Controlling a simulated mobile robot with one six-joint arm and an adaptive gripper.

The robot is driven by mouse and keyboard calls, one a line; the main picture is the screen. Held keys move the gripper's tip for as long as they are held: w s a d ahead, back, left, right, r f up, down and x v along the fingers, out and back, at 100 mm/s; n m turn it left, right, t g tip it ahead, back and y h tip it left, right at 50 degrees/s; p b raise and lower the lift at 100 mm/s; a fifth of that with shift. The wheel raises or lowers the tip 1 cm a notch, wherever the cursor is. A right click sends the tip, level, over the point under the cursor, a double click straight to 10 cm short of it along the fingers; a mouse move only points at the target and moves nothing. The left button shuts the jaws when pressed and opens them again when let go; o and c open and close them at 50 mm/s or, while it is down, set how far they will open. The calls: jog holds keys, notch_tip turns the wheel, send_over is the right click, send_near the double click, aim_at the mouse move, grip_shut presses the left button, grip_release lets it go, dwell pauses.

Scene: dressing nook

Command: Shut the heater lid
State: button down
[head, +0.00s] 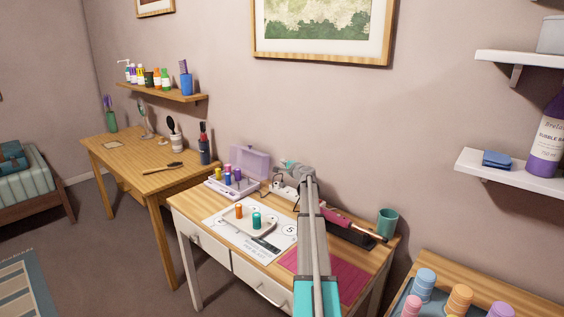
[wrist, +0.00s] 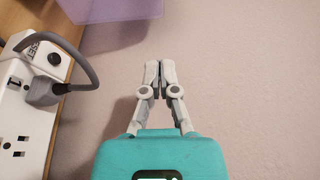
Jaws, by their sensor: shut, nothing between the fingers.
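The heater (head: 231,187) is a pale lilac box on the near desk with several coloured rollers in it. Its translucent purple lid (head: 250,161) stands open at the back, near the wall. The lid also shows at the top left of the wrist view (wrist: 115,25). My gripper (head: 284,163) is just right of the lid in the head view, and the arm hides part of the desk. In the wrist view my gripper (wrist: 158,68) has its fingertips together with nothing between them. It looks apart from the lid, with the wall beyond.
A white power strip (wrist: 22,120) with a grey plug and cord lies left of my gripper.

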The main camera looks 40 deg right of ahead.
aim_at(274, 157)
jog(key=x, duration=0.9)
jog(key=shift+w, duration=0.1)
dwell(0.3)
